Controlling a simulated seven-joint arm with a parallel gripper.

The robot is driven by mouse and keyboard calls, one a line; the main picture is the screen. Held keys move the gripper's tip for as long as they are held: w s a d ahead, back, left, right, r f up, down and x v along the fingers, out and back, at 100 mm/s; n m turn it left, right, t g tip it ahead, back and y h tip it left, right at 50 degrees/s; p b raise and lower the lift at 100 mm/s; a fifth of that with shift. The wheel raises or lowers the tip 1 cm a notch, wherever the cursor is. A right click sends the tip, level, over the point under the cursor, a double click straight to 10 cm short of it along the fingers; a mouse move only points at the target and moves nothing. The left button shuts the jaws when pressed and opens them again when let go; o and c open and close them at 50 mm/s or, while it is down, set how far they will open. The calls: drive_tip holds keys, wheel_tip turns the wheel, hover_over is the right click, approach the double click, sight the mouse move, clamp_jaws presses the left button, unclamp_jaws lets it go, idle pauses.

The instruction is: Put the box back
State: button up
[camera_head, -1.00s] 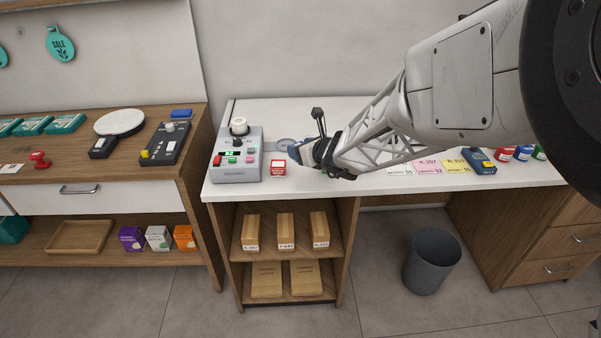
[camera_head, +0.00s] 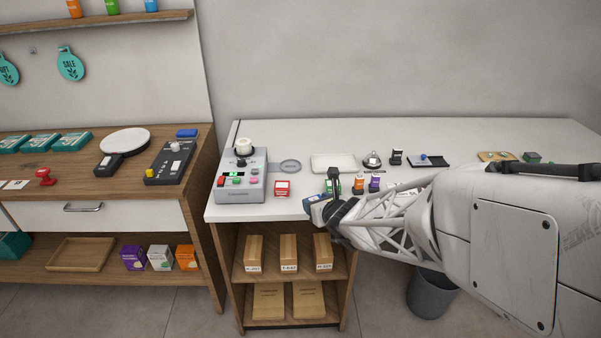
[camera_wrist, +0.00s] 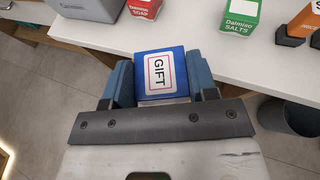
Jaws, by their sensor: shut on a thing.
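In the head view my gripper (camera_head: 322,207) is at the front edge of the white counter (camera_head: 400,135), above the open shelf unit. Only part of the blue box (camera_head: 312,200) shows there; the fingers and wrist hide the rest.
A red box (camera_head: 283,188) stands beside the grey machine (camera_head: 241,180) on the counter. Small cardboard boxes (camera_head: 289,250) sit on the shelf below. A bin (camera_head: 428,295) stands on the floor.

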drive_tip(key=shift+s+d+f, duration=0.1)
drive_tip(key=shift+s+f, duration=0.15)
idle(0.4)
drive_tip(key=shift+w+a+f, duration=0.25)
drive_tip(key=shift+w+a, duration=0.15)
drive_tip(key=shift+w, duration=2.25)
drive_tip(key=shift+w+a+f, duration=0.3)
drive_tip(key=shift+w+a, duration=0.15)
drive_tip(key=shift+w, duration=2.15)
drive_tip(key=shift+w+a+f, duration=0.25)
drive_tip(key=shift+w+a, duration=0.15)
drive_tip(key=shift+w, duration=2.25)
drive_tip(key=shift+f, duration=1.75)
drive_tip(key=shift+f, duration=0.1)
